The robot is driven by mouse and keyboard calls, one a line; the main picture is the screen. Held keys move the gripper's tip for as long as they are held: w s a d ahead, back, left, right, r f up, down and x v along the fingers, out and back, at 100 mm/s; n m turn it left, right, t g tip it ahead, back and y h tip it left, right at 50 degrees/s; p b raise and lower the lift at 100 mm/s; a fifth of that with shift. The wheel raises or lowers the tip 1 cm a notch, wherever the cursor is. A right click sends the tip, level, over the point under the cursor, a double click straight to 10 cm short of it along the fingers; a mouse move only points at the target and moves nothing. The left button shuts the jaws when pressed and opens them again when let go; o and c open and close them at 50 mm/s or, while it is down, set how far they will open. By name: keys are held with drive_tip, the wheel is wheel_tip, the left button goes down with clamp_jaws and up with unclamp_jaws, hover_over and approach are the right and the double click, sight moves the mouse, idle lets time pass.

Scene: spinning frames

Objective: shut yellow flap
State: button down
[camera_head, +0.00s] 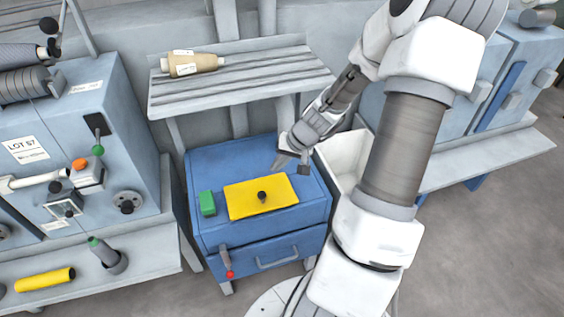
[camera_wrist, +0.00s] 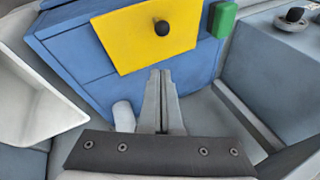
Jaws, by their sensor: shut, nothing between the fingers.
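The yellow flap (camera_head: 240,205) is a flat panel with a black knob (camera_head: 262,196) near its middle. It lies on the top of a blue cabinet (camera_head: 225,160) and looks flat; I cannot tell whether a small gap is under it. In the wrist view the yellow flap (camera_wrist: 135,40) is ahead of the fingers, with its knob (camera_wrist: 161,28) near the top. My gripper (camera_head: 279,166) is above the back of the cabinet top, just behind the flap's far edge. Its fingers (camera_wrist: 160,72) are together and empty, apart from the knob.
A green block (camera_head: 207,203) sits left of the flap. The cabinet front has a red-tipped lever (camera_head: 228,262) and a drawer handle (camera_head: 277,258). A white bin (camera_head: 343,157) stands to the right. A slatted shelf (camera_head: 240,85) with a spool (camera_head: 192,64) is behind.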

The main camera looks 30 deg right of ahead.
sight(269, 203)
drive_tip(key=f, duration=0.2)
drive_tip(key=a+f+b, duration=0.1)
drive_tip(key=w+a+f, duration=0.1)
drive_tip(key=f, duration=0.1)
drive_tip(key=shift+a+f, duration=0.15)
drive_tip(key=shift+f, duration=0.2)
drive_tip(key=shift+s+a+f+b, duration=0.2)
drive_tip(key=shift+a+f+b, duration=0.2)
drive_tip(key=shift+a+f, duration=0.1)
drive_tip(key=s+f+b, duration=0.1)
drive_tip(key=f+b, duration=0.1)
drive_tip(key=b, duration=0.1)
drive_tip(key=shift+s+a, duration=0.1)
drive_tip(key=shift+s, duration=0.05)
drive_tip(key=shift+r, duration=0.1)
